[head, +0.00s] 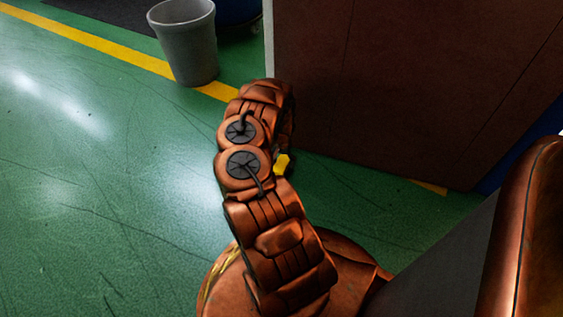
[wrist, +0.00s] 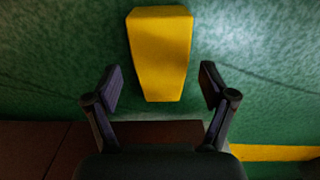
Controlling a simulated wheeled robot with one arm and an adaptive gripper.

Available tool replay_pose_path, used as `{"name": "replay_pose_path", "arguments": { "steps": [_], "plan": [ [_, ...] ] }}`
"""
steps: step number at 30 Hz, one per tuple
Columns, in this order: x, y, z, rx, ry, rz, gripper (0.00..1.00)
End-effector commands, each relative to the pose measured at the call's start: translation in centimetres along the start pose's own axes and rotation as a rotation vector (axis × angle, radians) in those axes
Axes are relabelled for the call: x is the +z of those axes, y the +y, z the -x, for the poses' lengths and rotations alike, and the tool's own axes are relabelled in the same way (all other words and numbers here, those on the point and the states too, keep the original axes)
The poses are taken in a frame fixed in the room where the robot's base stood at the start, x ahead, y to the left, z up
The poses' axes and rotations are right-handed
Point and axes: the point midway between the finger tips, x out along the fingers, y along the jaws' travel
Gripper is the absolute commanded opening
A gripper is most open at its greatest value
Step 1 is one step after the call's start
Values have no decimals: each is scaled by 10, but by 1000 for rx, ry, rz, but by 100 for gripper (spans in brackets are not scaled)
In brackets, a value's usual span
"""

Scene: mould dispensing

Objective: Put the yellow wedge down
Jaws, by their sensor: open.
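The yellow wedge (wrist: 160,50) shows in the wrist view, broad at the top and narrowing downward. Its narrow end lies between the fingertips of my gripper (wrist: 160,86). The gripper is open, with a clear gap on each side of the wedge, so neither finger touches it. In the head view a small yellow patch, which looks like the wedge (head: 282,164), shows at the right edge of my arm. My arm hides the rest of it and the gripper there. I cannot tell whether the wedge rests on the floor.
A large dark brown cabinet (head: 400,85) stands close to the right of my arm. A grey bin (head: 185,42) stands at the upper left by a yellow floor line (head: 110,47). The green floor (head: 100,170) on the left is clear.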

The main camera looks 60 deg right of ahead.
Motion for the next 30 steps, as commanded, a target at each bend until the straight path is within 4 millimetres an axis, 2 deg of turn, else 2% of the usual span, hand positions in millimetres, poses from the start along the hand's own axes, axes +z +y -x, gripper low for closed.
{"name": "replay_pose_path", "arguments": {
  "steps": [1, 3, 12, 18, 24, 26, 29, 30],
  "plan": [
    [0, -2, 16, -3, 2, 2, 83],
    [-1, -3, 31, -4, 3, 2, 83],
    [-1, -2, 83, -3, 5, 1, 83],
    [-1, -1, 99, -2, 4, 1, 83],
    [0, -3, 102, -3, 1, 4, 83],
    [3, -10, 105, -10, -4, 13, 83],
    [16, -35, 118, -37, -22, 51, 83],
    [24, -51, 126, -53, -33, 75, 83]
  ]
}}
